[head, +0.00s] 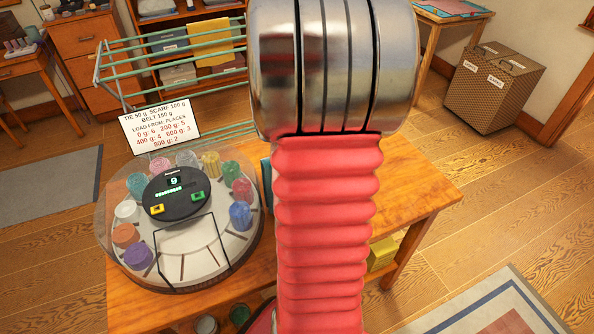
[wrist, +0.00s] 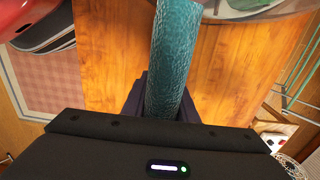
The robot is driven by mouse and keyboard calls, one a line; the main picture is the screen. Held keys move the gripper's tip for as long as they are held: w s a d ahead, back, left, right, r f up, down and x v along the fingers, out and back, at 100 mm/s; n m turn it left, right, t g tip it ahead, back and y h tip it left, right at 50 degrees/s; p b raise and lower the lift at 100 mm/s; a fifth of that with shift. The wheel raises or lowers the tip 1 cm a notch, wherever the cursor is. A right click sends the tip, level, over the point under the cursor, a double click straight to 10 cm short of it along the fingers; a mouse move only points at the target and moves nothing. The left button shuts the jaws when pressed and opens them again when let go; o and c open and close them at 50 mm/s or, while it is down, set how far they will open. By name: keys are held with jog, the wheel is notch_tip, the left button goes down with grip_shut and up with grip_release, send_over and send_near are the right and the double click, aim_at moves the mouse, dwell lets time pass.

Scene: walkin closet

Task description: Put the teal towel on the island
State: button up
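The teal towel (wrist: 173,50), a long rolled shape, runs up from between my gripper's dark fingers in the wrist view. My gripper (wrist: 162,98) is shut on it, with a finger at each side. The wooden island top (wrist: 225,70) lies behind the towel; whether they touch, I cannot tell. In the head view the island (head: 415,185) stands in the middle. My red arm covers much of it and hides my gripper. A narrow blue-teal edge (head: 266,182) shows beside the arm; I cannot tell if it is the towel.
A round carousel (head: 180,262) with several coloured rolls and a clear cover fills the island's left part. A sign (head: 159,128) stands behind it. A drying rack (head: 170,55) with a yellow cloth is at the back. The island's right part looks clear.

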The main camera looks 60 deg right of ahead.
jog(key=o, duration=0.4)
jog(key=shift+r, duration=0.15)
notch_tip(320, 180, up, 12)
dwell(0.6)
dwell(0.7)
jog(key=a+r+n+t, duration=0.1)
jog(key=a+n+t, duration=0.1)
jog(key=a+n, duration=0.6)
jog(key=a+r+n+t, duration=0.1)
jog(key=a+n, duration=0.7)
jog(key=a, duration=0.7)
jog(key=a+n+t, duration=0.2)
jog(key=a+n, duration=0.6)
jog(key=a, duration=0.3)
jog(key=shift+w+a+r+t, duration=0.2)
jog(key=shift+w+r+t, duration=0.1)
jog(key=shift+r, duration=0.1)
